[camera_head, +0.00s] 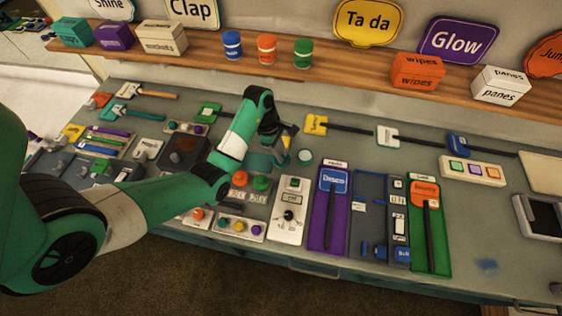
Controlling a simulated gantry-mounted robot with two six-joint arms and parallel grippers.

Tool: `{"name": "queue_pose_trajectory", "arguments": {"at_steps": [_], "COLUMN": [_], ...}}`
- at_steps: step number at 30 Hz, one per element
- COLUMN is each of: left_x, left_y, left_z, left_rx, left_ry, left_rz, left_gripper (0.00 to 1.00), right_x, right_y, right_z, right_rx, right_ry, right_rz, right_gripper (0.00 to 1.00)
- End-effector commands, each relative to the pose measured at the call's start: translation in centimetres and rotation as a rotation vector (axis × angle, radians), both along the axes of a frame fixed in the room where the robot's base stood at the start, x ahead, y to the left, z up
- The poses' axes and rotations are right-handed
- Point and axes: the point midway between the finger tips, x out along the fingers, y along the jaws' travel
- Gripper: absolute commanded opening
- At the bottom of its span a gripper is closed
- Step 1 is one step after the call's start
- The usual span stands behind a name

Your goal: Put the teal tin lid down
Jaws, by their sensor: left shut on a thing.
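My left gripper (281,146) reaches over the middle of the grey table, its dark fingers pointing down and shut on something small. A teal piece (260,160), which looks like the tin lid, shows beside and just behind the fingers. The arm and fingers partly hide it, and its exact grip and any gap to the table are unclear. A small round pale thing with a teal rim (305,157) stands just right of the fingers, apart from them. My right gripper is not in view.
Purple (329,210) and green (430,225) slider boards stand to the right. Bare table shows around (350,150). A wooden shelf (205,52) runs behind.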

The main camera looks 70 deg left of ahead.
Motion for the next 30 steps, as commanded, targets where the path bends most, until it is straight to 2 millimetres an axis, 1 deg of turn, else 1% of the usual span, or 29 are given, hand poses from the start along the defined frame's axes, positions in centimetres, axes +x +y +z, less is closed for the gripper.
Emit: {"name": "queue_pose_trajectory", "arguments": {"at_steps": [2, 3, 7, 9, 16, 28, 29, 30], "left_x": [0.1, 0.2, 0.2, 0.2, 0.2, 0.2, 0.2, 0.2], "left_y": [0.1, 0.3, 0.2, 0.2, 0.3, 0.2, 0.3, 0.3], "left_z": [-0.1, -0.5, -2.8, -3.5, -3.5, -4.8, -4.6, -4.6], "left_rx": [0.0, -0.001, -0.002, -0.001, 0.0, 0.0, 0.0, 0.0], "left_ry": [0.0, 0.001, 0.002, 0.001, 0.0, 0.0, 0.0, 0.0], "left_rz": [0.0, 0.001, -0.001, -0.001, 0.0, 0.0, 0.0, 0.0], "left_gripper": [0.0, 0.0, 0.0, 0.0, 0.0, 0.0, 0.24, 0.31], "right_x": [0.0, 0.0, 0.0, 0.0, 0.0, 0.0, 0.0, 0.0], "right_y": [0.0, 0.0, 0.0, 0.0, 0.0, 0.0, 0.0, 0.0], "right_z": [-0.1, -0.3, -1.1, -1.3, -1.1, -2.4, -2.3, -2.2], "right_rx": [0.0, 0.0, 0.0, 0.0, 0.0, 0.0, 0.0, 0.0], "right_ry": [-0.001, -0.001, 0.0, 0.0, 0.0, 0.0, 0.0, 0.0], "right_rz": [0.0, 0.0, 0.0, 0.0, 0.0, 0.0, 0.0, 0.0], "right_gripper": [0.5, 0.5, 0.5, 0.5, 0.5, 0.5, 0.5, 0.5]}}
